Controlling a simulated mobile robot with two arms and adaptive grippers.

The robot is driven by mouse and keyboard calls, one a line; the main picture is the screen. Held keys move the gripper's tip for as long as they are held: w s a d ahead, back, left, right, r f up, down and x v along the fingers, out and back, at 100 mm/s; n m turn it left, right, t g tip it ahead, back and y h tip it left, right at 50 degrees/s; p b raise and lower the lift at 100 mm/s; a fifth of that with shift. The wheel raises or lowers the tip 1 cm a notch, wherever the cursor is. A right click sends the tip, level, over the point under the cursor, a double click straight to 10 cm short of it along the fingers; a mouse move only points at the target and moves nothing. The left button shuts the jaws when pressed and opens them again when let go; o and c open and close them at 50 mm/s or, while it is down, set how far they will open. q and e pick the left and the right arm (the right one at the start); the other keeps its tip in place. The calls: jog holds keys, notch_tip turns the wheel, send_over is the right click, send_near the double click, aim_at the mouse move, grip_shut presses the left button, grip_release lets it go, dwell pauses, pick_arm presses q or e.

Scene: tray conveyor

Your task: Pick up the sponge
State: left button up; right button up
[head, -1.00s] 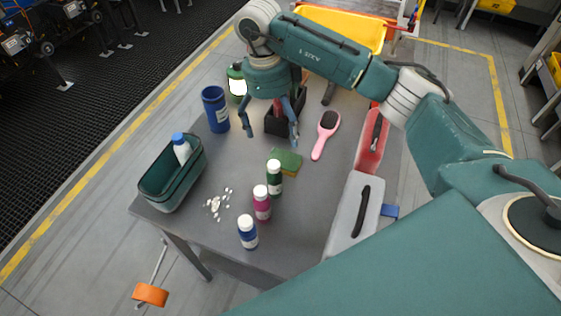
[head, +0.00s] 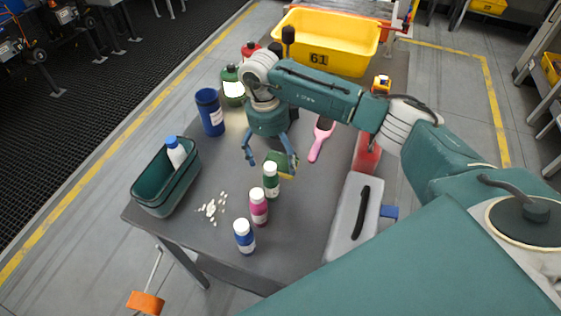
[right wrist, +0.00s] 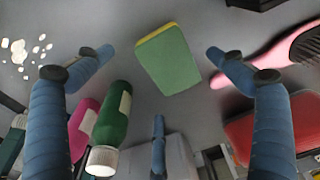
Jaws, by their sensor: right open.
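The sponge (head: 284,165) is green on top with a yellow layer and lies flat on the grey table, partly hidden by my right gripper in the head view. In the right wrist view the sponge (right wrist: 169,62) lies between the open fingers, apart from both. My right gripper (head: 271,168) points down above the table beside the sponge, open and empty. It also shows in the right wrist view (right wrist: 157,60), with its blue fingers spread. My left gripper is not in view.
Close to the sponge stand a green bottle (head: 271,184), a pink bottle (head: 259,210) and a blue bottle (head: 244,238). A pink hairbrush (head: 317,148) lies to its right. A teal basket (head: 166,190) and white pieces (head: 211,208) are at left. A grey case (head: 350,215) stands at right.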

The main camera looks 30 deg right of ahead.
jog(key=f, duration=0.2)
jog(key=f+p, duration=0.1)
jog(key=shift+s+d+f, duration=0.1)
jog(key=shift+s+d, duration=0.1)
jog(key=shift+d, duration=0.1)
jog(key=shift+f, duration=0.25)
jog(key=c, duration=0.8)
jog(key=shift+r, duration=0.15)
jog(key=shift+c, duration=0.2)
jog(key=shift+w+r, duration=0.1)
jog(key=shift+r, duration=0.55)
notch_tip(320, 180, up, 12)
jog(key=f+b, duration=0.1)
jog(key=b, duration=0.3)
notch_tip(320, 180, up, 8)
jog(key=f, duration=0.1)
send_over(279, 164)
jog(key=shift+a+r+p, duration=0.1)
jog(key=shift+r+p, duration=0.15)
jog(key=shift+p, duration=0.05)
